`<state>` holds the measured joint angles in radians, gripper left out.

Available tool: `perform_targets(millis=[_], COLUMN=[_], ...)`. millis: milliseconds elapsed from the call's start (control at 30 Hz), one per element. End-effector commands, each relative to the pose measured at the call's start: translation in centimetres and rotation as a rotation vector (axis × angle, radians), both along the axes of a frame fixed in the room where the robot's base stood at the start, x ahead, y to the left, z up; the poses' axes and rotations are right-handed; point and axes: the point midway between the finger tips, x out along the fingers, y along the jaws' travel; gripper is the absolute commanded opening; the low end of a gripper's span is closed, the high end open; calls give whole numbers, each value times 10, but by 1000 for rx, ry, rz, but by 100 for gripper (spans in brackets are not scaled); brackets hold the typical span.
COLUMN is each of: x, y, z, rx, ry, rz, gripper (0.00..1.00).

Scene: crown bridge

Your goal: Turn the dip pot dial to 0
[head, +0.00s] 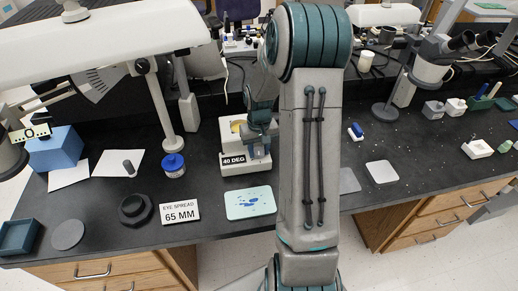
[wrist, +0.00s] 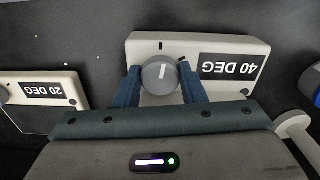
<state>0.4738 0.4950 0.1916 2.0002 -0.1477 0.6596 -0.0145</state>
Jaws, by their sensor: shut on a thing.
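A pale box labelled 40 DEG (head: 245,167) stands on the dark bench left of my arm. In the wrist view the same box (wrist: 190,45) shows with its label upside down. A round grey dial (wrist: 157,77) with a white line sits on its face. The line points toward a short black tick on the box, very nearly in line with it. My gripper (wrist: 160,84) has one blue finger on each side of the dial and is shut on it. In the head view my gripper (head: 260,145) is at the box's right side, and the dial is hidden.
A second pale box labelled 20 DEG (wrist: 40,100) lies left in the wrist view. A 65 MM card (head: 179,212), a black knob (head: 135,208), a blue-lidded jar (head: 173,165) and a pale mat (head: 250,203) lie near the box. A microscope (head: 430,65) stands right.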

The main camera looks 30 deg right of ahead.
Motion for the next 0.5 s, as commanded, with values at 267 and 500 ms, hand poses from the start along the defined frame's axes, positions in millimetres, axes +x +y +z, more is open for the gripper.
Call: perform_targets(millis=[267,500], x=[0,0], y=[-1,-1], z=[1,1], rx=[-1,-1], ry=[0,-1], rz=[151,172], gripper=[14,14])
